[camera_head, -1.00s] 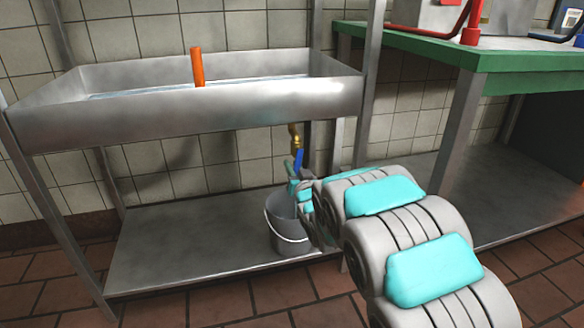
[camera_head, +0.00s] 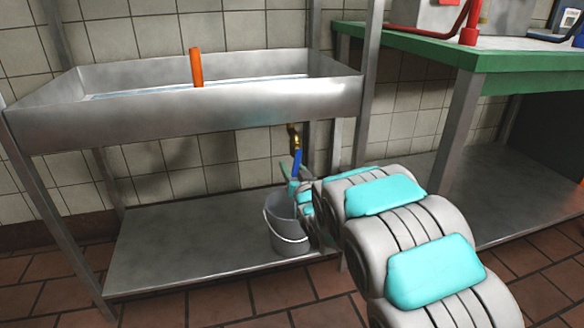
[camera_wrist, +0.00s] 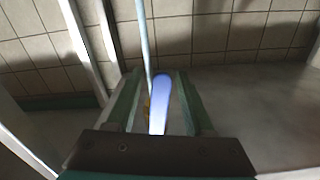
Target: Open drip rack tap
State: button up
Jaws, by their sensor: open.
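A brass tap (camera_head: 294,137) with a blue handle (camera_head: 297,160) hangs under the right part of the steel sink (camera_head: 190,112). My gripper (camera_head: 291,178) is low beside the handle, just above the bucket, and my arm hides part of it. In the wrist view, my gripper (camera_wrist: 159,78) is open, with a green finger on each side of the blue handle (camera_wrist: 161,98). I cannot tell whether either finger touches the handle. A thin pale blue strand (camera_wrist: 146,45) runs beside it; whether it is water is unclear.
A grey bucket (camera_head: 287,232) stands on the steel lower shelf (camera_head: 190,243), below the tap. An orange pipe (camera_head: 196,68) stands in the sink. A green-edged table (camera_head: 440,50) is to the right. The shelf's left part is clear.

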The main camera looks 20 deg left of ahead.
aim_at(295, 173)
jog(key=v, duration=0.7)
jog(key=shift+s+d+p, duration=0.1)
jog(key=shift+p, duration=0.25)
